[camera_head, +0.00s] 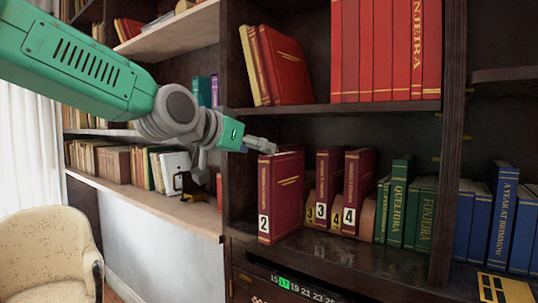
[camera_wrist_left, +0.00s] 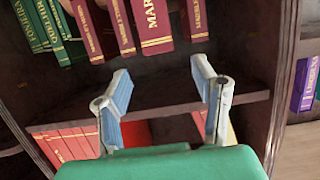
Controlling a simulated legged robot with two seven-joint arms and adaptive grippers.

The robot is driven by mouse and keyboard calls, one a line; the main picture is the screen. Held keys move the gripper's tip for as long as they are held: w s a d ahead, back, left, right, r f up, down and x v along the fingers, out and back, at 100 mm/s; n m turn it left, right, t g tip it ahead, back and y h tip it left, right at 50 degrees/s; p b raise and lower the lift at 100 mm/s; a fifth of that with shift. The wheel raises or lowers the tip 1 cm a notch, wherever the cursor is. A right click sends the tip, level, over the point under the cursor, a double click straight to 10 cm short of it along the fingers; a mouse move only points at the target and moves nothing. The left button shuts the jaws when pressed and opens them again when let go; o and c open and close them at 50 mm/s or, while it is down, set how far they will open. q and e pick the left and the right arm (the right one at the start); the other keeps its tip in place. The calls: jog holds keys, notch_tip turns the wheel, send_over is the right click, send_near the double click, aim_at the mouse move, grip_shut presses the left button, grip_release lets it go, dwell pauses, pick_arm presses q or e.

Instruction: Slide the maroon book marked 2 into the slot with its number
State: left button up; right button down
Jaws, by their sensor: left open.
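The maroon book marked 2 (camera_head: 281,196) stands upright on the middle shelf in the head view, left of the maroon books marked 3 (camera_head: 327,180) and 4 (camera_head: 358,185). Tan dividers with yellowish 3 (camera_head: 309,213) and 4 (camera_head: 336,218) labels stand beside those books. No slot label 2 shows. My left gripper (camera_head: 265,146) is close above the top of book 2. In the wrist view its fingers (camera_wrist_left: 162,70) are open and empty, with maroon spines beyond them; which spine is book 2 I cannot tell. My right gripper is out of view.
A cream chair (camera_head: 48,250) is at lower left. The shelf front before the green books is clear.

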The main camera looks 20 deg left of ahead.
pick_arm(q)
jog(key=shift+v, duration=0.75)
